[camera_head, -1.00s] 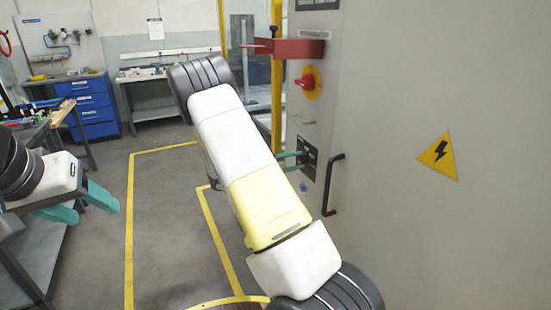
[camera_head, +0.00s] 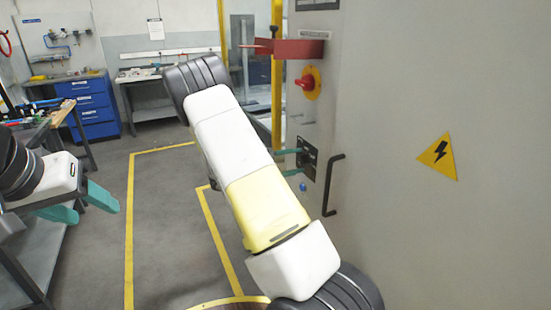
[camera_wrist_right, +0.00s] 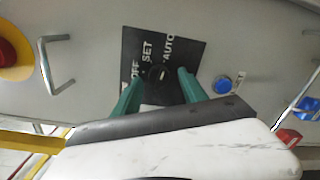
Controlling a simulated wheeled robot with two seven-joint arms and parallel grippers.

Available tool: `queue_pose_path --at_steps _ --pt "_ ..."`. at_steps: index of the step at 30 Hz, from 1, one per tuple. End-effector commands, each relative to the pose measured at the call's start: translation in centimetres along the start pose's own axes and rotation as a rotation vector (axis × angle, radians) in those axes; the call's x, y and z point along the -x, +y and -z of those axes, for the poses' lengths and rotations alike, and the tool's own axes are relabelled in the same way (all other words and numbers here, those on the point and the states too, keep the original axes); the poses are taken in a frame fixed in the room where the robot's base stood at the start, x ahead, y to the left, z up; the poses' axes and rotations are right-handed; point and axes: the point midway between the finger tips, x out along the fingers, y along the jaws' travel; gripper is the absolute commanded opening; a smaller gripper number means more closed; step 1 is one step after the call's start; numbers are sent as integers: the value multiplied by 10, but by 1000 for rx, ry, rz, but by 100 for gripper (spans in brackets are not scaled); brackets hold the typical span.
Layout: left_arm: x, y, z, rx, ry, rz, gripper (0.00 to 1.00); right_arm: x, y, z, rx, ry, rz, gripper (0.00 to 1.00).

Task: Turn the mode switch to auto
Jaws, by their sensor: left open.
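The mode switch is a dark round knob (camera_wrist_right: 156,73) on a black plate (camera_wrist_right: 187,48) marked OFF, SET and AUTO in the right wrist view. A small pale mark shows on the knob; which label it points to I cannot tell. The plate also shows in the head view (camera_head: 308,158), on the grey cabinet. My right gripper (camera_wrist_right: 160,88) is open, its two green fingers on either side of the knob with gaps between. It also shows in the head view (camera_head: 291,162). My left gripper (camera_head: 80,205) is open and empty at the far left, away from the cabinet.
A blue button (camera_wrist_right: 222,84) sits beside the plate. A red rotary handle on a yellow disc (camera_head: 309,84), a red bracket (camera_head: 290,48) and a black door handle (camera_head: 333,185) stick out from the cabinet. A workbench (camera_head: 30,255) stands at left.

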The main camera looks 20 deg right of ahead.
Motion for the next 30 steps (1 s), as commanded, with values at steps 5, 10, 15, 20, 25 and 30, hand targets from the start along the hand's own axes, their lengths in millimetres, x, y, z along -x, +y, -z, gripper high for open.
queue_pose_path --at_steps 5,10,15,20,25,30 --pt "0 0 0 0 0 0 55 0 0 0 0 -1 -1 51" --pt "0 0 0 0 0 0 55 2 1 0 0 0 -1 51" --pt "0 0 0 0 0 0 55 25 1 1 0 2 -3 51" --pt "0 0 0 0 0 0 55 53 1 1 -1 2 -2 51" --pt "0 0 0 0 0 0 55 73 0 0 -1 0 -1 51" --pt "0 0 0 0 0 0 55 78 0 0 0 -1 -1 51"
